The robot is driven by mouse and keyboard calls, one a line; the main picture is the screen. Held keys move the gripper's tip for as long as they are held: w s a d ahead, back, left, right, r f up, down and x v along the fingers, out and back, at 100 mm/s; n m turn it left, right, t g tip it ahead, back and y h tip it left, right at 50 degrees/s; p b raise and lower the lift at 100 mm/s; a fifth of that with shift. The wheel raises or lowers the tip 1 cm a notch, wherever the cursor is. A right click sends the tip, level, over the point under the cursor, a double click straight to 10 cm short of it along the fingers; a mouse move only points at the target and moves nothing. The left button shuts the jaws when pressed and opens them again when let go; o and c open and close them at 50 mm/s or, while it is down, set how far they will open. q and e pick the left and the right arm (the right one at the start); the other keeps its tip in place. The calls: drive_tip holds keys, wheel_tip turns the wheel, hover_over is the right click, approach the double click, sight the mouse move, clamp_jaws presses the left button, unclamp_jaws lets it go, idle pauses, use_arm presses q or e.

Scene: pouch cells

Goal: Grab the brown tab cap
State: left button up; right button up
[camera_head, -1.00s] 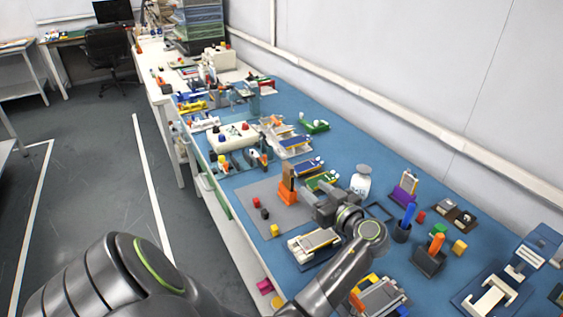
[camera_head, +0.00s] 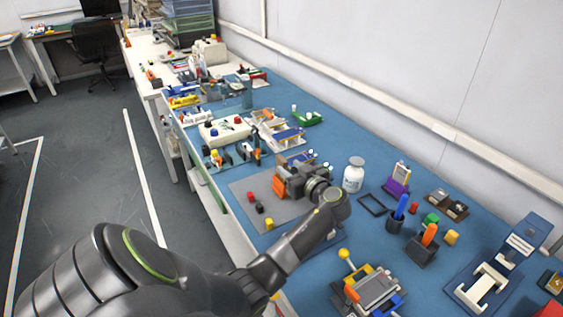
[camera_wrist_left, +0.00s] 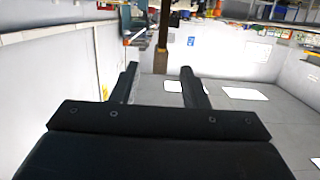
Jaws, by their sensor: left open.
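My left gripper (camera_head: 287,181) reaches from the left over the blue bench, beside an orange stand (camera_head: 278,188) that it partly hides. In the left wrist view my left gripper (camera_wrist_left: 158,70) has its two fingers apart. A narrow upright brown piece (camera_wrist_left: 163,28) shows between and beyond the fingertips, with nothing visibly held. I cannot tell for sure that this is the brown tab cap. In the head view no brown cap shows clearly; the gripper covers that spot. My right gripper is not in view.
A grey mat (camera_head: 238,187) holds small red (camera_head: 252,196), black (camera_head: 259,208) and yellow (camera_head: 269,224) pieces. A white bottle (camera_head: 353,176) stands right of the gripper.

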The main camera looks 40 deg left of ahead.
sight(286, 164)
use_arm(q)
drive_tip(key=x, duration=0.6)
drive_tip(key=shift+b, duration=0.35)
drive_tip(key=shift+d, duration=0.1)
clamp_jaws()
